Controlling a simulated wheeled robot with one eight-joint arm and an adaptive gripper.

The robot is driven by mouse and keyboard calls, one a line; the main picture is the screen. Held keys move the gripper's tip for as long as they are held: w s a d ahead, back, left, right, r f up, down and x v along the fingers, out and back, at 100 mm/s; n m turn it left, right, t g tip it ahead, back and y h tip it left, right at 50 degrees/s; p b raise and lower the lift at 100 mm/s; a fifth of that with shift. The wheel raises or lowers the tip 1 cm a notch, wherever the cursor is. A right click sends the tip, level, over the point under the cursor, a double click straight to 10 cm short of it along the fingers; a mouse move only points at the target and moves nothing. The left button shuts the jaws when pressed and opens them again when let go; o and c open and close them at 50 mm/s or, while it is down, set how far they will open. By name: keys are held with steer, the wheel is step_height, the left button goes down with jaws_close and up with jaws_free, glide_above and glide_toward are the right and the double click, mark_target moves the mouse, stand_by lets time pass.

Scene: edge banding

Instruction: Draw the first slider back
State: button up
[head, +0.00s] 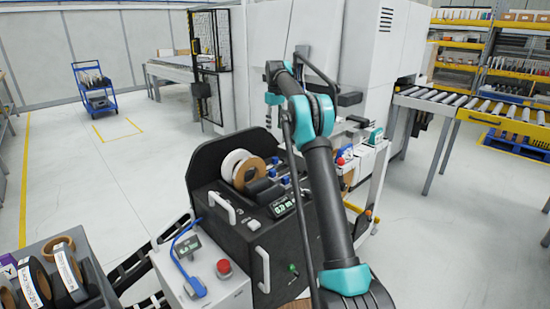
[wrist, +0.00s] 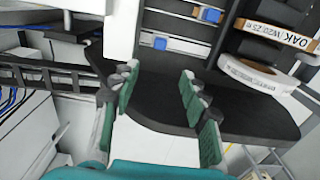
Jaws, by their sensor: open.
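Small blue slider blocks sit on pale rails in the black feeder unit. In the wrist view one slider (wrist: 160,43) lies on a rail at the top centre, and another (wrist: 211,15) is at the top right. In the head view blue sliders (head: 274,160) show beside the tape rolls. I cannot tell which slider is the first. My gripper (wrist: 158,78) is open, its two teal-and-grey fingers apart with nothing seen between them. The nearer slider is beyond the fingertips, with no contact visible.
A white roll (wrist: 257,77) and a roll marked OAK (wrist: 283,37) stand at the right of the wrist view. The black feeder (head: 225,215) has white handles. A control box with a red button (head: 223,267) stands before it. Open floor (head: 90,190) lies left.

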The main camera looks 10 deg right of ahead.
mark_target(275, 158)
step_height(275, 158, down, 17)
steer(key=shift+f, duration=0.15)
stand_by(0.4)
jaws_close()
stand_by(0.4)
